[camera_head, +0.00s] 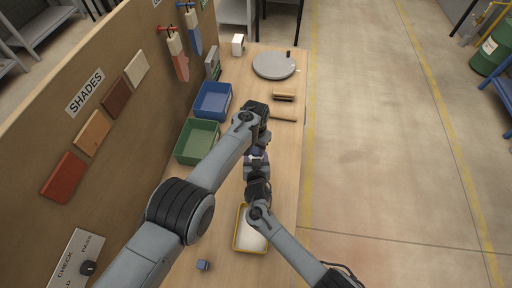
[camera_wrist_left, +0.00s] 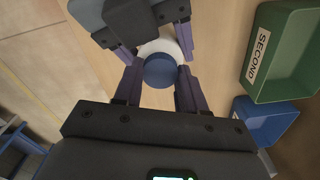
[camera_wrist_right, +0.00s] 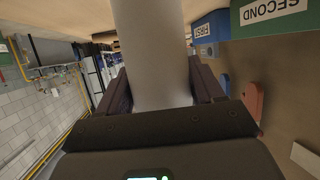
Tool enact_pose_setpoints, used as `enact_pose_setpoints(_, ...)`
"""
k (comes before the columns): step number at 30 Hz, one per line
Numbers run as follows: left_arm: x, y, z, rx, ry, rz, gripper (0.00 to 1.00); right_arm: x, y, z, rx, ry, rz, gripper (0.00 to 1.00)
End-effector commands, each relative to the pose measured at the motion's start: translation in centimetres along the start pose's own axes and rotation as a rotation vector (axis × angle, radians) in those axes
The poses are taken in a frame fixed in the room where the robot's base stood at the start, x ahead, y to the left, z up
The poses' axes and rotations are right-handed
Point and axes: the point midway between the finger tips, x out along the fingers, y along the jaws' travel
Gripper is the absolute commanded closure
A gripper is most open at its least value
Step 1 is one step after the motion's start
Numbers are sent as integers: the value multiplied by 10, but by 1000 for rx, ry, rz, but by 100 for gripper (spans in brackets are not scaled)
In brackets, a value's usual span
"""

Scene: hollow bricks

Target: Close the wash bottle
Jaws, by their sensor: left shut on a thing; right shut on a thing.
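The wash bottle shows as a pale, smooth cylinder (camera_wrist_right: 152,50) between my right gripper's fingers in the right wrist view. In the left wrist view its white rounded top (camera_wrist_left: 160,46) shows behind a round blue cap (camera_wrist_left: 160,72). My left gripper (camera_wrist_left: 160,88) is shut on the blue cap, one finger on each side. My right gripper (camera_wrist_left: 150,40) is shut on the bottle body. The cap lines up with the bottle's top, but I cannot tell whether it is seated. In the head view my arms mostly hide the bottle.
A green bin (camera_head: 197,142) and a blue bin (camera_head: 213,100) stand along the board on the left. A yellow-rimmed tray (camera_head: 236,246) is near my right arm. A grey disc (camera_head: 274,65), brushes (camera_head: 284,97) and a small blue block (camera_head: 203,265) lie on the bench.

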Motion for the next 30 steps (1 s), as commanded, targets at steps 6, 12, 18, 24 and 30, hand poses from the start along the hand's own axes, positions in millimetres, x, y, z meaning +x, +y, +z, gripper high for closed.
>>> enact_pose_setpoints(6,1,0,1,405,-4,2,96,0,2,0,1,-1,3,100)
enact_pose_setpoints(12,1,0,2,564,-6,2,96,1,2,0,1,-1,3,100)
enact_pose_setpoints(18,1,0,2,573,-7,3,96,1,2,0,1,-1,4,100)
enact_pose_setpoints(24,1,0,2,572,-6,3,43,1,2,0,0,-1,4,100)
enact_pose_setpoints(30,1,1,1,573,-6,3,34,1,2,0,0,-1,3,100)
